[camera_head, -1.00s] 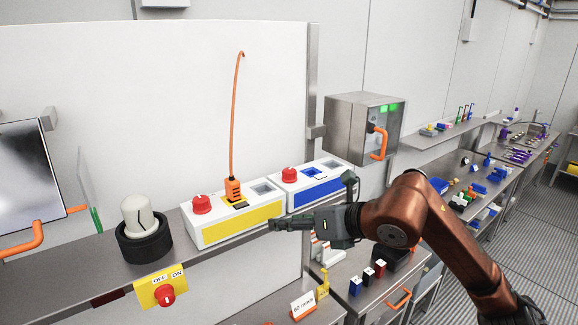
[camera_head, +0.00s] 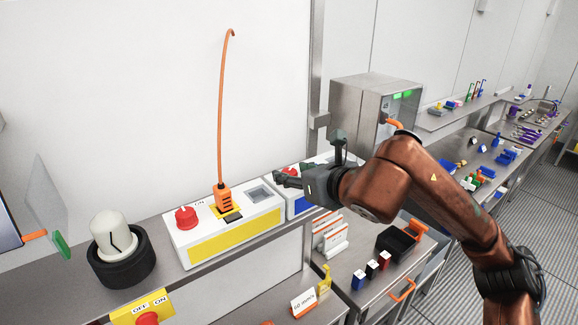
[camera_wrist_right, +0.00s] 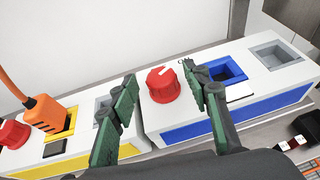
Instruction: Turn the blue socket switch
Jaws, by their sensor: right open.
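The blue socket box is white with a blue front panel (camera_wrist_right: 238,115). In the right wrist view its red round switch (camera_wrist_right: 163,85) stands on the left part of the top, beside a blue-rimmed socket (camera_wrist_right: 222,72). My right gripper (camera_wrist_right: 160,92) is open, its two green-padded fingers spread with the red switch showing between and beyond them. In the head view the right gripper (camera_head: 282,180) is at the box's left end and hides most of the box and its switch (camera_head: 291,171). My left gripper is not in view.
The yellow-fronted socket box (camera_head: 235,242), with an orange plug (camera_head: 222,197) and its own red switch (camera_head: 186,217), stands directly left. A white knob in a black ring (camera_head: 118,244) is further left. A metal cabinet (camera_head: 360,110) stands behind my right arm.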

